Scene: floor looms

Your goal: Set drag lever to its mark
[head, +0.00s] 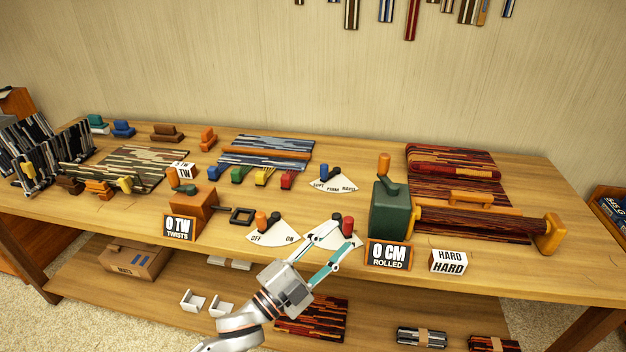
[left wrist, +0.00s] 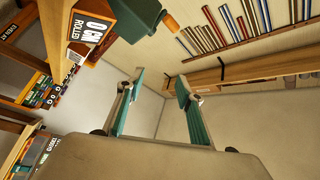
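A white fan-shaped scale marked SOFT, FIRM, HARD (head: 333,185) lies at the back of the table's middle. A blue knob (head: 324,171) stands at its left top beside a dark knob (head: 335,173); I take this as the drag lever, but no label says drag. The blue knob is towards the SOFT side. A card reading HARD (head: 448,262) stands at the front right. My left gripper (head: 341,248) is open and empty, in front of the scale and over a nearer fan-shaped plate. It also shows open in the left wrist view (left wrist: 158,82). My right gripper is not in view.
A green crank box (head: 388,210) with an orange handle stands right of my left gripper, behind a 0 CM ROLLED sign (head: 388,255). An OFF/ON plate (head: 272,236) is to the left. The red knob (head: 348,226) is close to my fingers.

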